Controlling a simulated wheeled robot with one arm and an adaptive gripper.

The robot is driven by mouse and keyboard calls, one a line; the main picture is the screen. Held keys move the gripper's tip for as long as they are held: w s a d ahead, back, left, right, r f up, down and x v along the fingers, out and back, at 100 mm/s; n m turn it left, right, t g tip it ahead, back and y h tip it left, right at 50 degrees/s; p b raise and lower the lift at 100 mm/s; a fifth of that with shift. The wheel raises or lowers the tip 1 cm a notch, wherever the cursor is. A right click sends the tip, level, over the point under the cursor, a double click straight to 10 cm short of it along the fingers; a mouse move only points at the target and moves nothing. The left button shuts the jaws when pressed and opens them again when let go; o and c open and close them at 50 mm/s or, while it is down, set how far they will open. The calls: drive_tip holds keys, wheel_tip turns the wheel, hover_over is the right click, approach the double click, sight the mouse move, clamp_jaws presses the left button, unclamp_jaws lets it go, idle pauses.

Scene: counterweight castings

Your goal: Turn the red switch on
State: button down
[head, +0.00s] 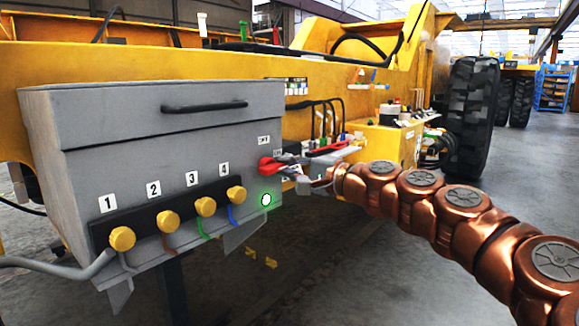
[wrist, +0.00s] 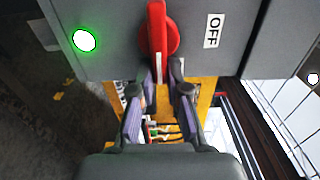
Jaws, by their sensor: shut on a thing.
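The red switch (head: 268,166) is a rotary handle on the right end of a grey box (head: 130,130). It also shows in the wrist view (wrist: 158,30), with its long bar running down the picture toward my gripper and a white mark near that end. My gripper (head: 288,164) has come in from the right and is shut on the end of the bar; its fingertips (wrist: 161,76) lie on both sides of it. An OFF label (wrist: 213,30) sits beside the switch, and the bar does not point at it. A round green light (head: 266,200) glows below the switch.
The box has a black handle (head: 204,107) and a row of yellow plugs (head: 168,221) with cables, numbered 1 to 4. A yellow machine frame (head: 200,64) stands behind it. Cables and a small shelf of parts lie behind my gripper. Open floor (head: 350,285) lies in front.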

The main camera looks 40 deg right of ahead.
drive_tip(key=c, duration=1.2)
unclamp_jaws()
drive_tip(key=shift+w+a+f, duration=0.15)
drive_tip(key=shift+a, duration=0.25)
drive_tip(key=shift+o, duration=0.2)
drive_tip(key=shift+d, duration=0.1)
drive_tip(key=shift+d, duration=0.15)
wheel_tip(320, 180, up, 10)
drive_tip(key=shift+r, duration=0.1)
